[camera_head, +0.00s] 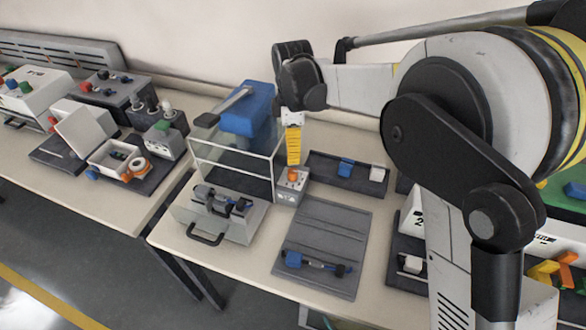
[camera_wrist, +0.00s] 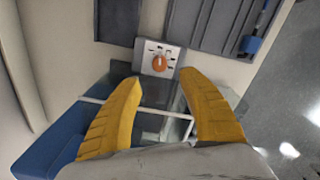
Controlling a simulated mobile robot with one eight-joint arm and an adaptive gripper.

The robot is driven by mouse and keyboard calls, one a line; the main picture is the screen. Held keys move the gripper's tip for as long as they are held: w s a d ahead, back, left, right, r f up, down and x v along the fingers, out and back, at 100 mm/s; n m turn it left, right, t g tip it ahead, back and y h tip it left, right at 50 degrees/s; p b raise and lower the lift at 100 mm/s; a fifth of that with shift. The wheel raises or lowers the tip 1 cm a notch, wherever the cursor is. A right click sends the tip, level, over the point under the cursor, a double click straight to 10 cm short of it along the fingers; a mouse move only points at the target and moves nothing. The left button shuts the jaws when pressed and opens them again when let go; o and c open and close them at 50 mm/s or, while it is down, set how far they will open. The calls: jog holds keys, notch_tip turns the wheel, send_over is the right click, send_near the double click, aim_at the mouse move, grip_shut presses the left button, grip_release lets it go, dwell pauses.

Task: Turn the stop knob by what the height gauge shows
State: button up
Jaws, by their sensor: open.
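The orange knob (camera_head: 293,175) sits on a small light grey box (camera_head: 283,197) beside the clear-walled guard of the blue press. In the wrist view the knob (camera_wrist: 160,62) is round, on a pale plate with dark marks around it too small to read. My gripper (camera_head: 293,162) points down just above the knob. In the wrist view its yellow fingers (camera_wrist: 160,77) are spread and empty, and the knob lies just beyond the gap between their tips, apart from both. I cannot tell which thing is the height gauge, and no reading is legible.
The blue press (camera_head: 248,108) with its lever and clear guard (camera_head: 235,165) stands close left of my gripper. A dark tray (camera_head: 338,172) with a blue and a white piece lies to the right. A grey mat (camera_head: 325,235) lies in front. More devices crowd the left bench (camera_head: 100,205).

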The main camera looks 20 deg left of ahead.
aim_at(293, 171)
notch_tip(293, 171, down, 9)
jog(key=b, duration=0.3)
jog(key=shift+f, duration=0.2)
grip_shut()
